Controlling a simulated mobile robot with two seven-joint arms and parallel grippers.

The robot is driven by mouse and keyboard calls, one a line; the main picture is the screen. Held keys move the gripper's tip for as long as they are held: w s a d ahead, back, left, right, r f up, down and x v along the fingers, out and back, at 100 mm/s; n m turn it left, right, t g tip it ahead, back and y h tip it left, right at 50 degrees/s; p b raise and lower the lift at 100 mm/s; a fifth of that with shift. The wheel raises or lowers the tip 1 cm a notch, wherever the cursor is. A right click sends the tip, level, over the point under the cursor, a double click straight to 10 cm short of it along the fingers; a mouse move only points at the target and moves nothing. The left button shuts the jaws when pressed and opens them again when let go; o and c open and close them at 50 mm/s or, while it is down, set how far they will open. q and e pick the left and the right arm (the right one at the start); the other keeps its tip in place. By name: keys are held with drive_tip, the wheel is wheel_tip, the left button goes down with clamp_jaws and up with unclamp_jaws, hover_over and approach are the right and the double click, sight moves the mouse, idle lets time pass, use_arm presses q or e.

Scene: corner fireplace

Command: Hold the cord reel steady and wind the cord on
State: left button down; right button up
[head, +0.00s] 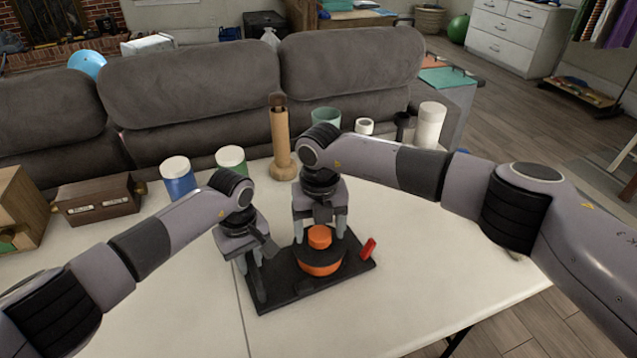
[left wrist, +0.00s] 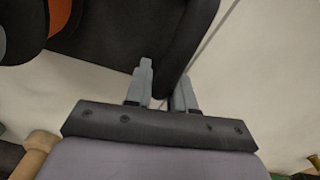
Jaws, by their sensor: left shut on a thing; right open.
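The cord reel has a dark top disc with an orange knob (head: 319,237) and an orange band (head: 320,266) round its side; I cannot tell whether the band is wound cord. It stands on a black base plate (head: 345,278) on the table. A red piece (head: 368,248) sits at the plate's right end. My left gripper (head: 257,275) is shut on the plate's left edge; the plate also shows between and above its fingers in the left wrist view (left wrist: 130,45). My right gripper (head: 320,228) points down from above, its open fingers on either side of the knob.
The white table (head: 400,305) is clear in front and to the right. Behind the reel stand a wooden post (head: 281,140), a blue jar (head: 178,178), a green jar (head: 231,160) and a white cylinder (head: 430,125). A wooden box (head: 98,200) is at left. A grey sofa borders the back.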

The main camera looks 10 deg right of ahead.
drive_tip(key=n, duration=0.4)
drive_tip(key=shift+a, duration=0.1)
drive_tip(key=n, duration=0.3)
drive_tip(key=shift+a+n, duration=0.1)
drive_tip(key=shift+n, duration=0.3)
drive_tip(key=n, duration=0.6)
drive_tip(key=shift+s+a+n, duration=0.1)
drive_tip(key=shift+s+n, duration=0.1)
drive_tip(key=shift+n, duration=0.2)
drive_tip(key=n, duration=0.6)
drive_tip(key=shift+s+n, duration=0.2)
drive_tip(key=shift+n, duration=0.1)
drive_tip(key=n, duration=0.3)
drive_tip(key=shift+n, duration=0.3)
drive_tip(key=n, duration=0.3)
drive_tip(key=shift+s+n, duration=0.15)
drive_tip(key=shift+n, duration=0.25)
wheel_tip(320, 180, up, 12)
